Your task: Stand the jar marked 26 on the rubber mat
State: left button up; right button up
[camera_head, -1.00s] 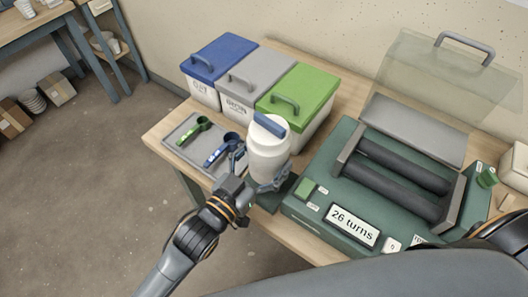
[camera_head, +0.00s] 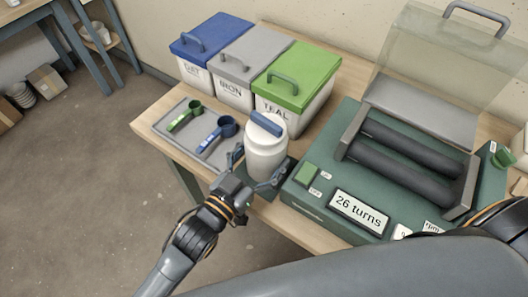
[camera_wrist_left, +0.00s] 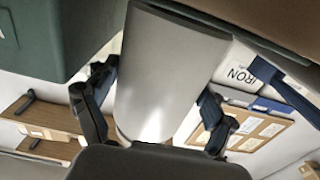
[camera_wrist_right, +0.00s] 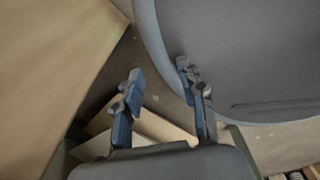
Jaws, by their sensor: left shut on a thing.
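The white jar (camera_head: 266,155) with a blue handle on its lid stands upright between the tray and the green machine. No number shows on its visible side. My left gripper (camera_head: 254,174) is shut around the jar's lower body. The jar fills the space between its fingers in the left wrist view (camera_wrist_left: 158,75). The dark rubber mat (camera_head: 262,193) shows under and in front of the jar. I cannot tell whether the jar's base touches it. My right gripper (camera_wrist_right: 160,92) is open and empty in the right wrist view. It is hidden in the head view.
The green machine (camera_head: 330,205), with rollers and a "26 turns" sign, stands right of the jar. Blue (camera_head: 203,45), grey (camera_head: 240,60) and green-lidded (camera_head: 292,80) buckets stand behind. A grey tray (camera_head: 172,140) with two scoops lies left.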

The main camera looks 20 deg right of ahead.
pick_arm(q)
jog(key=shift+r, duration=0.3)
jog(key=o, duration=1.4)
jog(key=shift+f, duration=0.15)
